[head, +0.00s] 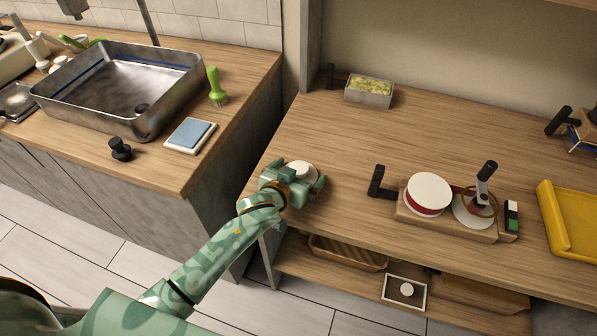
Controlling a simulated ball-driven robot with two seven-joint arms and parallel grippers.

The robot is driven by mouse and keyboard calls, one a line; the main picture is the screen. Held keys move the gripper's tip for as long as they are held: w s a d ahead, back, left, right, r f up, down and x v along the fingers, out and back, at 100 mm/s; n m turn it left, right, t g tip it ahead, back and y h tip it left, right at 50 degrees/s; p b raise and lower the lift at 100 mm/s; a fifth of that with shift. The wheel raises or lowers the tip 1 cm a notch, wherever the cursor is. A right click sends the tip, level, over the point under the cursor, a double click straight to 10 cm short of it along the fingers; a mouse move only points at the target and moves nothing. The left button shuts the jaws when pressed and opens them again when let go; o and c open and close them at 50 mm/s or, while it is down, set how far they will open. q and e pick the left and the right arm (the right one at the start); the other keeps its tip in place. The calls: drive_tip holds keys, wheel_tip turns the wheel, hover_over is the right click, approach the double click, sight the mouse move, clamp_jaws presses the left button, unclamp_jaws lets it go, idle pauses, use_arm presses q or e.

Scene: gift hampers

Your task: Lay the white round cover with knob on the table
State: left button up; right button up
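A white round piece (304,171), which looks like the cover, shows at the far side of my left gripper (297,181), over the left front part of the wooden table (345,150). The gripper hides much of it, and I see no knob. The green gripper parts lie close around its near side. I cannot tell whether they are shut on it, or whether it touches the table. My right gripper is not in view.
A wooden board (450,226) bears a red tin with a white top (428,189) and a black-handled tool (486,180). A yellow tray (568,222) is at right. A container of green pieces (369,90) stands at the back. The middle of the table is clear.

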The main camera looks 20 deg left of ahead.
use_arm(q)
drive_tip(key=shift+r, duration=0.1)
drive_tip(key=shift+s+r, duration=0.2)
drive_tip(key=shift+s, duration=0.05)
drive_tip(key=p+v, duration=0.3)
drive_tip(key=v, duration=0.7)
drive_tip(key=shift+s+r+p, duration=0.1)
drive_tip(key=shift+s+p, duration=0.05)
drive_tip(key=shift+p, duration=0.15)
drive_tip(key=shift+s+a+r, duration=0.15)
drive_tip(key=shift+s, duration=0.4)
